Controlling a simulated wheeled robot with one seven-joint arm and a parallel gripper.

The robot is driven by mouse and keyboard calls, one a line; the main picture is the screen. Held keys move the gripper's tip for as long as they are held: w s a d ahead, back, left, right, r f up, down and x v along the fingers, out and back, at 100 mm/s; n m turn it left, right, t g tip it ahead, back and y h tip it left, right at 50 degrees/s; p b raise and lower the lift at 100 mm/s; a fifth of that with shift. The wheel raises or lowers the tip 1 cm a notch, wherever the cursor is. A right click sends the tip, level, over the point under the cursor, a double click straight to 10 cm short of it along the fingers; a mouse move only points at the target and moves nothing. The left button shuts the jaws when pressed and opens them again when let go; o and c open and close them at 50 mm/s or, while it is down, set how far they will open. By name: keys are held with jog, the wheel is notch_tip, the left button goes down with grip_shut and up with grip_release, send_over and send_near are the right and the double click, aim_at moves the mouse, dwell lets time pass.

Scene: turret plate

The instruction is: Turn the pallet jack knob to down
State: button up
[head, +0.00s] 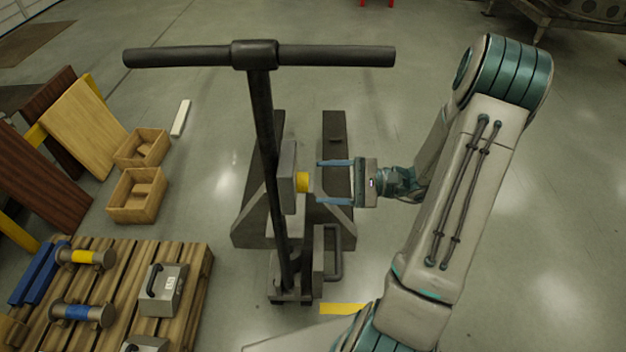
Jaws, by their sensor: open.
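The pallet jack (263,120) stands in the middle of the head view, with a dark upright post, a wide T-handle at its top and two forks behind. A grey plate (287,178) is fixed to the right side of the post. The yellow knob (302,182) sticks out to the right from this plate. My gripper (319,182) comes in from the right and is open, its blue fingers above and below the knob's right end in the picture. I cannot tell whether they touch it. The knob's setting and any markings cannot be read from here.
A wooden pallet (198,262) with grey cases and spools lies at lower left. Two wooden crates (137,197) and leaning boards (85,125) stand behind it. A black bar loop (336,255) sits low on the jack below my gripper.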

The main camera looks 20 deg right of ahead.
aim_at(303, 182)
jog(key=x, duration=0.3)
jog(key=shift+a, duration=0.35)
jog(key=c, duration=1)
